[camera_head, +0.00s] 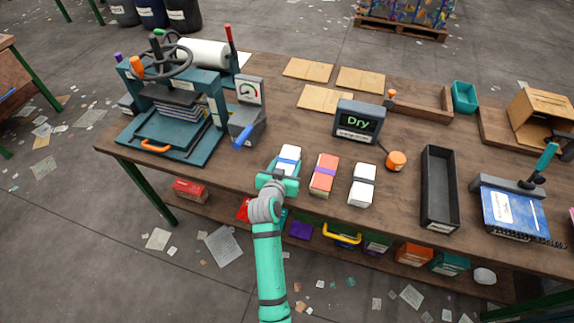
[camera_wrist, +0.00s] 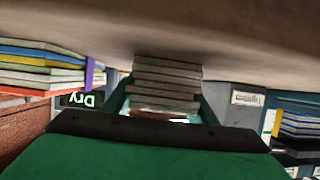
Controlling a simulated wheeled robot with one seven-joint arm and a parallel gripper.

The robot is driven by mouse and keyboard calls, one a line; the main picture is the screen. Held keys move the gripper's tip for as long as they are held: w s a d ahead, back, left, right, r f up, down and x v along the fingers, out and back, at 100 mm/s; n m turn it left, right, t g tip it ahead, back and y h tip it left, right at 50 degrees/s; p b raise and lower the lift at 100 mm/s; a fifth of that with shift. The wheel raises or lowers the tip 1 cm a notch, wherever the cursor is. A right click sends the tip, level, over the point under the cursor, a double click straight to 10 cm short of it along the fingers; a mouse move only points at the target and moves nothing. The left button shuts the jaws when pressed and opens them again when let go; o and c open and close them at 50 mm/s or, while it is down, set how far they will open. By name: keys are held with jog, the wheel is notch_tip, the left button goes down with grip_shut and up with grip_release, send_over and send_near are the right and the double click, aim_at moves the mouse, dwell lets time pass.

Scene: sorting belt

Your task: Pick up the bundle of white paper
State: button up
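A white paper bundle with a blue band (camera_head: 289,153) lies on the workbench at the front edge, left of a red-orange bundle (camera_head: 324,174). A second white bundle with a dark band (camera_head: 363,184) lies right of the red-orange one. My gripper (camera_head: 279,181) is low at the near end of the blue-banded bundle. In the wrist view, which is upside down, layered pale sheets of this bundle (camera_wrist: 167,82) stand between my two fingers (camera_wrist: 167,100). The bundle appears to rest on the bench. Whether the fingers press on its sides is unclear.
A "Dry" display (camera_head: 358,121) stands behind the bundles. A long black tray (camera_head: 439,188) and blue binding device (camera_head: 512,213) are to the right.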

jog(key=shift+c, duration=0.9)
jog(key=shift+r, duration=0.1)
